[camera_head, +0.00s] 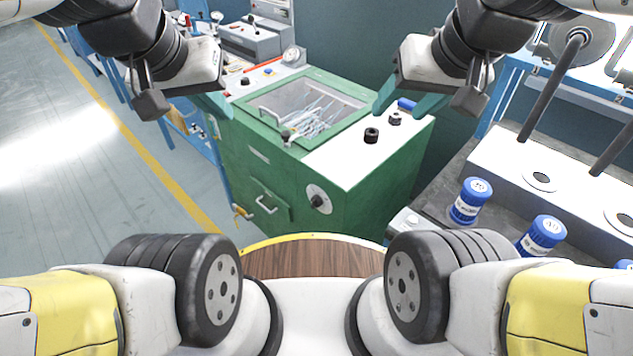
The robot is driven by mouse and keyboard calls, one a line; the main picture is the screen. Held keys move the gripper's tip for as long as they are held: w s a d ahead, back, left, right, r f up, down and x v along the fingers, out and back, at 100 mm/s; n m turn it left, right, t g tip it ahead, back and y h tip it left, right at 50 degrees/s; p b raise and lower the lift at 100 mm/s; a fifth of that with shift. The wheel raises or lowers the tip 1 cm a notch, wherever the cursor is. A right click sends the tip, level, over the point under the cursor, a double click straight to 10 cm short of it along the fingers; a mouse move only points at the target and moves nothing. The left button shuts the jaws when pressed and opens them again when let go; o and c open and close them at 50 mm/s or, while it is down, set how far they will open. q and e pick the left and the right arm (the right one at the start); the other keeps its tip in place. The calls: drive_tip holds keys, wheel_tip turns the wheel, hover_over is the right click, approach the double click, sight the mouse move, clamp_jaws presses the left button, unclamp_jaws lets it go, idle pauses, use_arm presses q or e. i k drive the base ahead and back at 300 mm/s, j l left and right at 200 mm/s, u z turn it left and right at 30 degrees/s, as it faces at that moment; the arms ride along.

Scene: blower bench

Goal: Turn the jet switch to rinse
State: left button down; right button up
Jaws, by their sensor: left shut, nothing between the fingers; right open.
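A green cabinet (349,187) with a white top panel stands ahead of me. A round dial with a black knob (319,199) is on its front face. Two black knobs (371,135) (395,118) stand on the white panel. I cannot tell which of these is the jet switch, and no rinse label is readable. My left gripper (225,112) is shut and empty, above the cabinet's left edge. My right gripper (398,110) is open above the white panel, near the two knobs in the picture; contact cannot be told.
Blue-capped jars (470,201) (541,238) stand at right beside a white fixture (560,170). The floor at left is clear.

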sight(316, 202)
drive_tip(key=k+l+u, duration=0.15)
drive_tip(key=u, duration=0.3)
drive_tip(key=k+u, duration=0.3)
drive_tip(key=u, duration=0.15)
drive_tip(key=k+u, duration=0.2)
drive_tip(key=u, duration=0.25)
